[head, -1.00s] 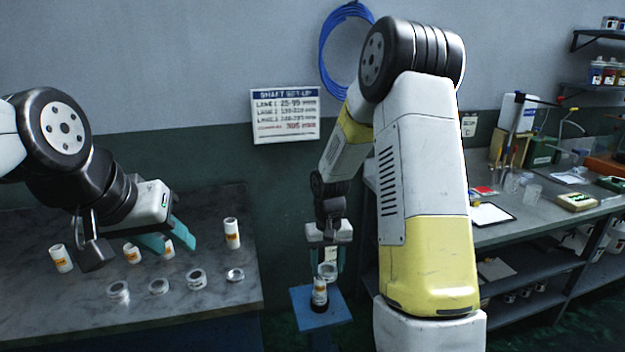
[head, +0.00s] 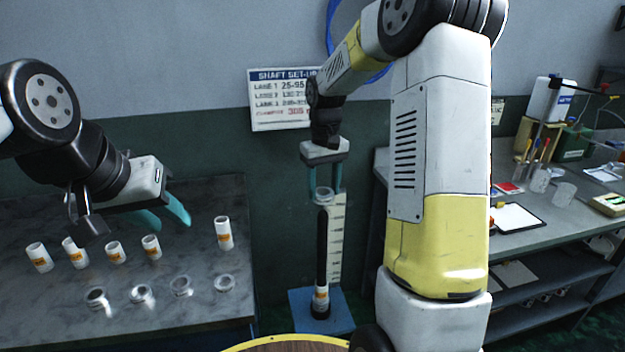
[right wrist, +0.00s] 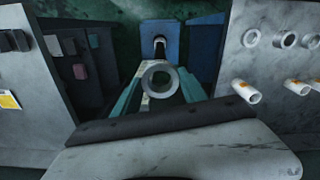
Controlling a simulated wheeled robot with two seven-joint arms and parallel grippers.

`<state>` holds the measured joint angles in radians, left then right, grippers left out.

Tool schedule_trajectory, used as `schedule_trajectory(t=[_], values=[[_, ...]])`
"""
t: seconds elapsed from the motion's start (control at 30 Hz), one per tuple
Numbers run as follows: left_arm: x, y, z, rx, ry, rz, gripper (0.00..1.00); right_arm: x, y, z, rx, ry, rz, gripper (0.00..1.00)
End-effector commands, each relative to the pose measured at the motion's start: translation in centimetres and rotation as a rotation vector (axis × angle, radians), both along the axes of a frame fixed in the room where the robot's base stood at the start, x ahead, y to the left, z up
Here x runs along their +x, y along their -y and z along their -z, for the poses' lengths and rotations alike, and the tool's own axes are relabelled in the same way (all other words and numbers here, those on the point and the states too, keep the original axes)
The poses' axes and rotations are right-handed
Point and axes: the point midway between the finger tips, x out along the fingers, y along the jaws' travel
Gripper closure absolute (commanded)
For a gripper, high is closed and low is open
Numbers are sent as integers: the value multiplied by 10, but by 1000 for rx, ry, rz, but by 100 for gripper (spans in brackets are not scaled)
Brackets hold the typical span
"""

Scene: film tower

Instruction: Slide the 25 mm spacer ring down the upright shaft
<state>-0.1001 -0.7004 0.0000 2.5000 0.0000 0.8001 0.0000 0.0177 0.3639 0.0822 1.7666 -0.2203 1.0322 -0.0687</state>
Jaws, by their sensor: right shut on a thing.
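The upright black shaft (head: 322,250) stands on a blue base (head: 338,322). A white sleeve with an orange label (head: 320,296) sits low on it. My right gripper (head: 325,187) points down over the shaft's top, shut on a pale metal ring (head: 323,192). In the right wrist view this ring (right wrist: 145,80) is between the teal fingers, with the shaft (right wrist: 160,46) beyond. The ring appears at or just above the shaft's top; I cannot tell whether it encircles it. My left gripper (head: 163,216) is open and empty over the left table.
Several white sleeves with orange labels (head: 224,233) and several metal rings (head: 225,283) are on the left table (head: 215,320). A pale scale (head: 337,240) stands behind the shaft. A cluttered bench (head: 545,225) is at right. A round brown top with yellow rim (head: 285,344) shows at the bottom.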

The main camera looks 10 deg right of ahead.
Motion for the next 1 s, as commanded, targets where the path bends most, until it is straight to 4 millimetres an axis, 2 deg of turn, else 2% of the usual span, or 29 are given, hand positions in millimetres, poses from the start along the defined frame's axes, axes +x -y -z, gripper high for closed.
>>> schedule_trajectory(t=[1.0], values=[[0,0,0,0,0,0,64,0,0,71,0,-2,0,93]])
